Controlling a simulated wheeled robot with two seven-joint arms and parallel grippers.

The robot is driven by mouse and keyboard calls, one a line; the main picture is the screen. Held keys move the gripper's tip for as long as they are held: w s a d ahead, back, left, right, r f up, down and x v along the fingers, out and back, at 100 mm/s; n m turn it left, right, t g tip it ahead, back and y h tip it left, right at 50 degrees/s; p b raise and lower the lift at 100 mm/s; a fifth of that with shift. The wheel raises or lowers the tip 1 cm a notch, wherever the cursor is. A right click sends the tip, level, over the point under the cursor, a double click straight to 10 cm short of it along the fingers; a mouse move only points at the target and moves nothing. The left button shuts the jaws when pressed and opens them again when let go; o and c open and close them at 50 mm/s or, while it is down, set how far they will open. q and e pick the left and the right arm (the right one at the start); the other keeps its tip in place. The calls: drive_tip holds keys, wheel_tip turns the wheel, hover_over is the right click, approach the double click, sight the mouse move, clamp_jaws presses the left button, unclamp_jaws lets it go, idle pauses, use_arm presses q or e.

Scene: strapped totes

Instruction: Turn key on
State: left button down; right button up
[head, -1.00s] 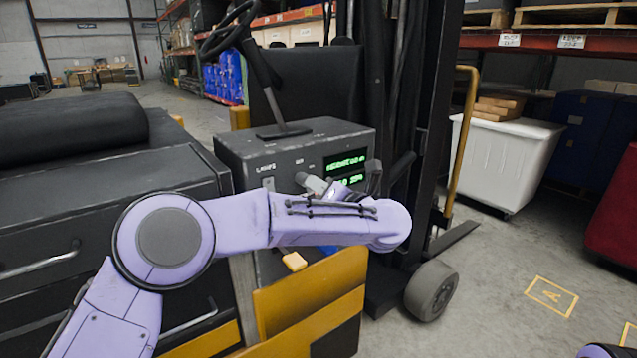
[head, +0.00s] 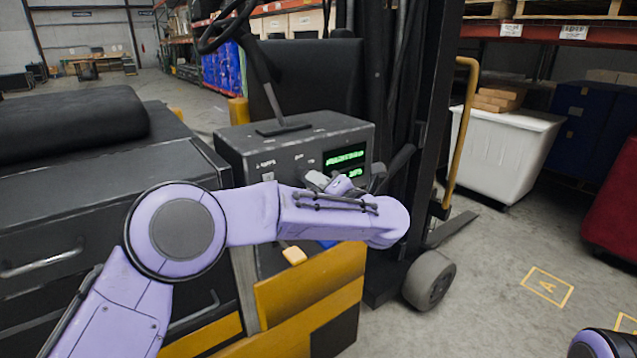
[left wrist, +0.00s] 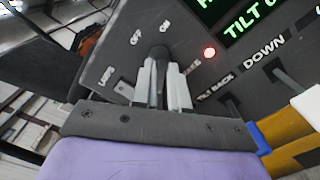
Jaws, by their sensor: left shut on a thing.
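The forklift's dark control panel (head: 240,160) stands in the middle of the head view, with a green-lit screen (head: 346,157). In the left wrist view, the key (left wrist: 161,54) is a dark rounded piece on the panel, below the "ON" and "OFF" labels. My left gripper (left wrist: 161,75) is shut on it, with one pale finger on each side. Most of the key is hidden between the fingers. In the head view my left gripper (head: 318,180) is at the panel face, partly hidden by my own forearm. My right gripper is not in view.
A red light (left wrist: 209,53) glows beside the screen in the left wrist view. Levers (left wrist: 290,80) stand near a "DOWN" label. A steering wheel (head: 225,25) rises behind the panel. The black mast (head: 425,120) is close on the right. Open floor lies at right.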

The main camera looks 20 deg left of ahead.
use_arm(q)
drive_tip(key=c, duration=1.2)
unclamp_jaws()
drive_tip(key=shift+c, duration=0.2)
drive_tip(key=b+v, duration=0.2)
drive_tip(key=v, duration=0.8)
drive_tip(key=shift+s+d, duration=0.2)
drive_tip(key=shift+d, duration=0.05)
